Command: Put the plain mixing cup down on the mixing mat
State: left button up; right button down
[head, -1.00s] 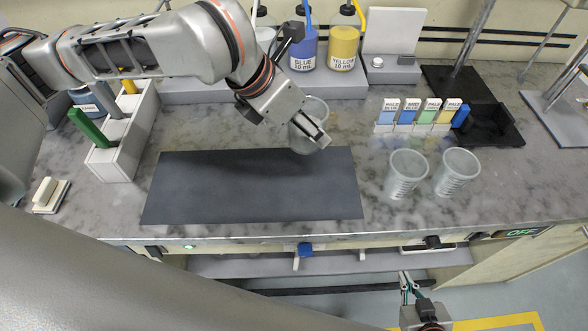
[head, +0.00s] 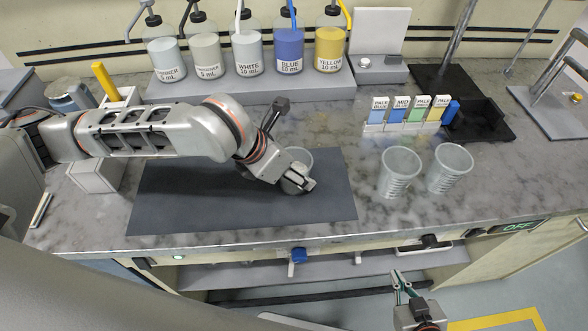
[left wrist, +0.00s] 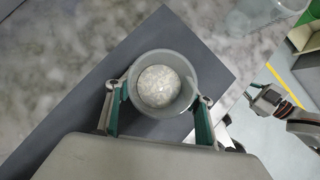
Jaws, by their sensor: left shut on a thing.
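The plain mixing cup (head: 300,157) is translucent and upright. My left gripper (head: 303,183) is shut on it, over the right part of the dark grey mixing mat (head: 190,205). The gripper and arm partly cover the cup in the head view. In the left wrist view, the cup (left wrist: 160,84) sits between the two fingers, with its opening facing the camera and the mat (left wrist: 205,58) around it. I cannot tell whether its base touches the mat. My right gripper (head: 402,284) is empty and open, low in front of the counter.
Two other clear cups (head: 399,172) (head: 450,168) stand right of the mat. Colour cards (head: 408,116) stand behind them. Labelled bottles (head: 247,50) line a back shelf. A white holder (head: 97,176) is at the left. Marble counter (head: 345,140) lies bare behind the mat's right end.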

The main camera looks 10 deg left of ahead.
pick_arm(q)
jog(key=o, duration=1.3)
jog(key=shift+f, duration=0.1)
pick_arm(e)
jog(key=shift+w+r, duration=0.1)
jog(key=shift+r, duration=0.1)
pick_arm(q)
jog(key=shift+r, duration=0.35)
jog(key=p+v, duration=0.3)
jog(key=v, duration=0.8)
jog(key=shift+s+a+r, duration=0.1)
jog(key=shift+a+r, duration=0.05)
jog(key=shift+r, duration=0.1)
pick_arm(e)
jog(key=d, duration=0.1)
jog(key=s+d+h, duration=0.1)
jog(key=shift+s+d, duration=0.2)
jog(key=shift+d, duration=0.1)
